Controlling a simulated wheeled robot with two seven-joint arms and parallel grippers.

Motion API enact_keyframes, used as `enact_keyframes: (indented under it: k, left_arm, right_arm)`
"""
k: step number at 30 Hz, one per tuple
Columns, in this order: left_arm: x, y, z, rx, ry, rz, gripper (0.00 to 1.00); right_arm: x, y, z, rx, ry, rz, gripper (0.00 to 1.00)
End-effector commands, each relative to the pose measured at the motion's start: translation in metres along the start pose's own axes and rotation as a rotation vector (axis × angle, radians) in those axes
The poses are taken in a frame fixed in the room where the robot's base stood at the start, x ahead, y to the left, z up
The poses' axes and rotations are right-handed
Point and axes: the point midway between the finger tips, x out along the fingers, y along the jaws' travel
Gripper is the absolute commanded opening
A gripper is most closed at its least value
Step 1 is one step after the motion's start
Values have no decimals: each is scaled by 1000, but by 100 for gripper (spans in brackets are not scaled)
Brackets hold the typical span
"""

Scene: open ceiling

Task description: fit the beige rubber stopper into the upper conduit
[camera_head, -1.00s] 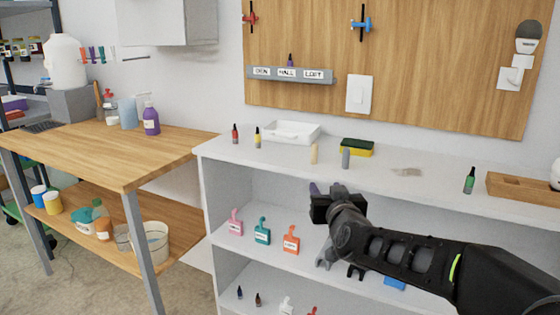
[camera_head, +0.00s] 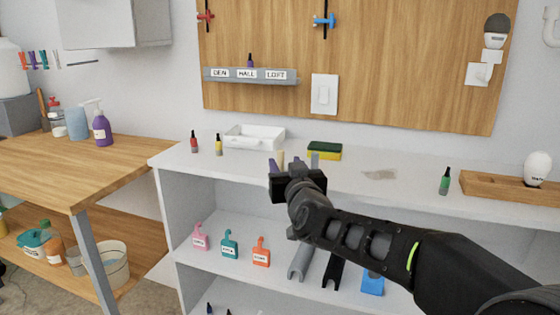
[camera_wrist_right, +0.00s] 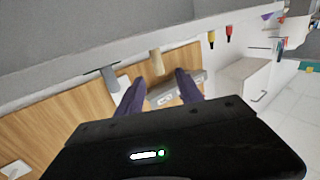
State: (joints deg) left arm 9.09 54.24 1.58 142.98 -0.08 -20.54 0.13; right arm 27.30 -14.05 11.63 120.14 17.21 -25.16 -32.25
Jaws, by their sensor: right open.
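The beige rubber stopper (camera_head: 281,158) stands upright on the white shelf top, partly hidden behind my right gripper. In the right wrist view the stopper (camera_wrist_right: 156,62) shows just beyond and between the fingertips, apart from them. My right gripper (camera_head: 274,166) is open and empty, close in front of the stopper. Its two purple fingers (camera_wrist_right: 158,84) are spread in the wrist view. A white curved pipe (camera_head: 552,26) at the top right edge may be the conduit; only part shows. My left gripper is not in view.
A grey cylinder (camera_head: 315,160) stands right beside the stopper, also seen in the wrist view (camera_wrist_right: 110,78). Behind are a yellow-green sponge (camera_head: 324,151) and a white tray (camera_head: 254,138). A green bottle (camera_head: 444,182) and a wooden holder (camera_head: 508,188) stand at right.

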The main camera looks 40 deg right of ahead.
Motion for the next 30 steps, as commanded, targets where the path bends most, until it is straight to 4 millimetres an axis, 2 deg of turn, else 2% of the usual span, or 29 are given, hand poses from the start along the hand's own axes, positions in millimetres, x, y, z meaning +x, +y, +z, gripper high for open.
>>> enact_keyframes:
  k: [6,17,27,30]
  left_arm:
    - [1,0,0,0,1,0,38]
    - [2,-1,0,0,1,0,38]
    - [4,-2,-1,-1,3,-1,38]
    - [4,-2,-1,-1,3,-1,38]
  right_arm:
    - [21,0,1,0,-1,-1,43]
    - [25,0,1,0,0,0,43]
    - [69,2,4,1,0,-1,43]
    - [74,2,3,1,0,-1,43]
